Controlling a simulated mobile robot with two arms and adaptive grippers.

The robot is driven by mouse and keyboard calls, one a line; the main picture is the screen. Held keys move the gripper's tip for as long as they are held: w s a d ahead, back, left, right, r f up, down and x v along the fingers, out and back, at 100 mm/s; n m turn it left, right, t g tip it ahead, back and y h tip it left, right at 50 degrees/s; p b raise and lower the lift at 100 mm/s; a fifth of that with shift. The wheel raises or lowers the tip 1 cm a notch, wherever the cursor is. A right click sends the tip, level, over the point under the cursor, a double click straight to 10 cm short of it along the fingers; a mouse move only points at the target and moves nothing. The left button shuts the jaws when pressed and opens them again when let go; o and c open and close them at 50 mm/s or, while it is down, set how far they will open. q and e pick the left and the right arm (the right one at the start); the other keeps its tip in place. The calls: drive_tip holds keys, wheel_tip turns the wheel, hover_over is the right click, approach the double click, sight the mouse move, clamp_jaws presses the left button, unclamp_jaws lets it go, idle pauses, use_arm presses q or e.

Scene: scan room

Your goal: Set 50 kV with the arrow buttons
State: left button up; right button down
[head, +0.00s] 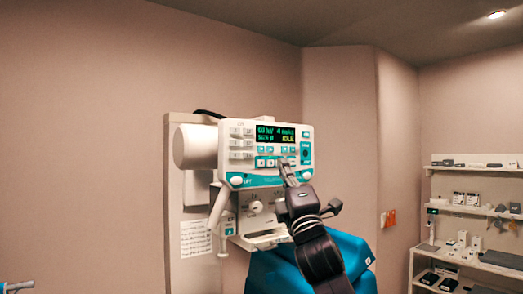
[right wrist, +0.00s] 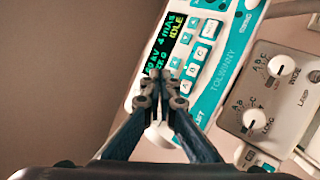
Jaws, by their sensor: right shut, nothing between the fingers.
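The control panel (head: 236,131) is a white and teal console on the wall unit. Its green display (head: 275,134) appears to read 60 kV and 4 mAs, with IDLE in yellow. The display also shows in the right wrist view (right wrist: 172,42). Teal-framed arrow buttons (right wrist: 186,38) sit beside the display, with a row marked A, B, C next to them. My right gripper (head: 285,165) is shut and empty, its fingertips at the lower button rows. In the right wrist view its fingertips (right wrist: 166,76) cover part of the buttons; contact cannot be told.
Below the panel is a collimator box with knobs (right wrist: 255,119). A white handle (head: 219,207) hangs at its left, by a paper note (head: 196,238). Shelves (head: 468,210) with small items stand at right. A small grey and blue piece at the lower left edge is unclear.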

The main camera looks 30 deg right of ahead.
sight(261, 149)
drive_tip(key=shift+n+t, duration=0.3)
drive_tip(key=shift+t, duration=0.2)
drive_tip(key=r, duration=0.1)
drive_tip(key=s+r, duration=0.2)
drive_tip(key=r, duration=0.1)
drive_tip(key=shift+d+r, duration=0.1)
drive_tip(key=shift+d, duration=0.3)
drive_tip(key=shift+w+h, duration=0.15)
drive_tip(key=shift+h, duration=0.25)
drive_tip(key=shift+y, duration=0.3)
drive_tip(key=shift+w+a+p, duration=0.2)
drive_tip(key=shift+w, duration=2)
drive_tip(key=shift+w+a+p, duration=0.15)
drive_tip(key=shift+w, duration=2)
drive_tip(key=shift+w, duration=0.4)
drive_tip(key=shift+w, duration=0.4)
drive_tip(key=shift+s, duration=0.85)
